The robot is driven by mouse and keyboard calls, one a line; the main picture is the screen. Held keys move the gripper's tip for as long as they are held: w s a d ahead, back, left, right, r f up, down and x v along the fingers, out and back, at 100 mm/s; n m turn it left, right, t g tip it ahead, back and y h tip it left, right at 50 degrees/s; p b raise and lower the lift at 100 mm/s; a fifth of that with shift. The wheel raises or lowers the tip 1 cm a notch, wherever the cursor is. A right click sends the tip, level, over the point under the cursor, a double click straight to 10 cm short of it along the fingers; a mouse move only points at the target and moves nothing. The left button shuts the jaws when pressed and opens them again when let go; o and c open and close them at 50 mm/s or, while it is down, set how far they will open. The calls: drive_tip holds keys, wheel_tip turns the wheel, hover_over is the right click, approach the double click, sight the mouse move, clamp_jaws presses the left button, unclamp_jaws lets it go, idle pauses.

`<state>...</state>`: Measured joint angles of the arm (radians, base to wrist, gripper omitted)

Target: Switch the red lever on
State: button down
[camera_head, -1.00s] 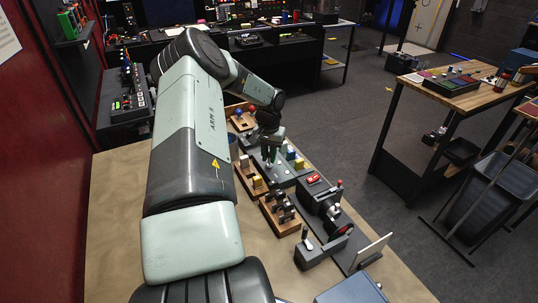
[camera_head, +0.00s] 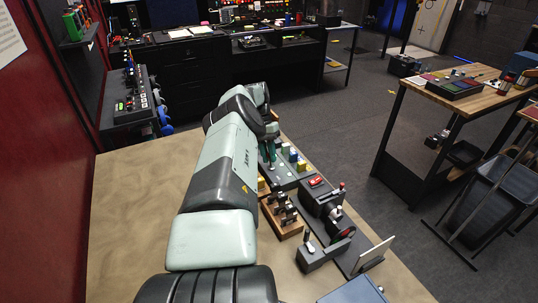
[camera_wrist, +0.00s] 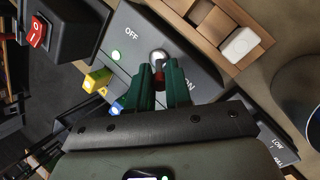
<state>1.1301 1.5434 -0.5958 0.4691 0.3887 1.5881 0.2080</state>
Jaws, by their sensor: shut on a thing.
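In the wrist view, my gripper's (camera_wrist: 160,78) two green fingers are closed around a small lever with a red part (camera_wrist: 160,76) and a silver end (camera_wrist: 158,57). The lever stands on a dark grey panel (camera_wrist: 200,62) with an OFF label at the upper left and a partly covered ON label at the lower right. In the head view, my gripper (camera_head: 267,152) is low at the panel's far end, and the lever cannot be made out there.
A black box with a red rocker switch (camera_head: 316,180) stands nearer on the same row, beside yellow and blue blocks (camera_head: 293,155). A wooden rack with dark pegs (camera_head: 281,214) is left of it. A grey box with a lever (camera_head: 322,252) is nearer. The tabletop (camera_head: 130,220) at left is clear.

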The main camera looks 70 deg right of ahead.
idle(0.4)
drive_tip(key=c, duration=1.1)
unclamp_jaws()
drive_tip(key=shift+o, duration=0.2)
wheel_tip(320, 180, up, 10)
drive_tip(key=shift+r, duration=0.1)
